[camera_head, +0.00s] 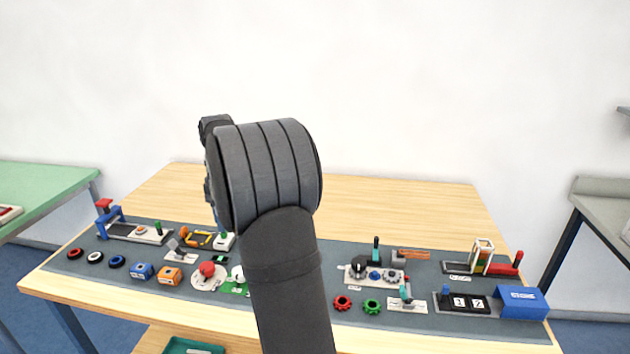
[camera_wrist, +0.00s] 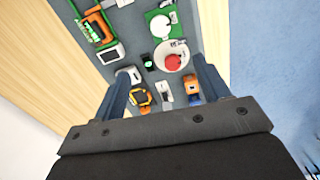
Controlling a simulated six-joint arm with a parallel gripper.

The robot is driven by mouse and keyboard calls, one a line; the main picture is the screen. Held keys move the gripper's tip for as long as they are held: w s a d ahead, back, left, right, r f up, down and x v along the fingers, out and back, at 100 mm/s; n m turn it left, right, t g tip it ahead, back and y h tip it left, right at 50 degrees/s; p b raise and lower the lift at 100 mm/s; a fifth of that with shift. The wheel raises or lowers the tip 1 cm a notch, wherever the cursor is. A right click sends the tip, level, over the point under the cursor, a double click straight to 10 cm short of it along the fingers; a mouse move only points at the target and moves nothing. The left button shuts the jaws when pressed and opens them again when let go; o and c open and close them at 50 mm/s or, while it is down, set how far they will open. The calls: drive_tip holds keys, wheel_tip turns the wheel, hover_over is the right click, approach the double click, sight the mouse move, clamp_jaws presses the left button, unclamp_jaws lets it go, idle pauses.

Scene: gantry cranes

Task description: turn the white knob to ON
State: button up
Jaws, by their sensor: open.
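The white knob (camera_wrist: 161,26) sits on a green plate (camera_wrist: 152,14) near the top of the wrist view, past my fingertips. In the head view the white knob (camera_head: 237,272) shows just left of my arm, which hides part of its green plate (camera_head: 234,288). Which way the knob points and its ON mark are too small to read. My gripper (camera_wrist: 162,70) is open and empty, high above the mat and apart from the knob. In the head view my arm hides the fingers.
A red knob on a round white plate (camera_head: 205,283) stands close beside the white knob. Orange (camera_head: 170,277) and blue (camera_head: 142,271) blocks stand farther left. Levers and a blue box (camera_head: 522,301) stand to the right on the grey mat (camera_head: 440,322). The table's back half (camera_head: 400,205) is clear.

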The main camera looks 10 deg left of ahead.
drive_tip(key=shift+f+m, duration=0.85)
drive_tip(key=shift+m, duration=0.25)
drive_tip(key=shift+c, duration=0.5)
wheel_tip(320, 180, down, 17)
drive_tip(key=shift+c, duration=0.2)
drive_tip(key=c, duration=0.9)
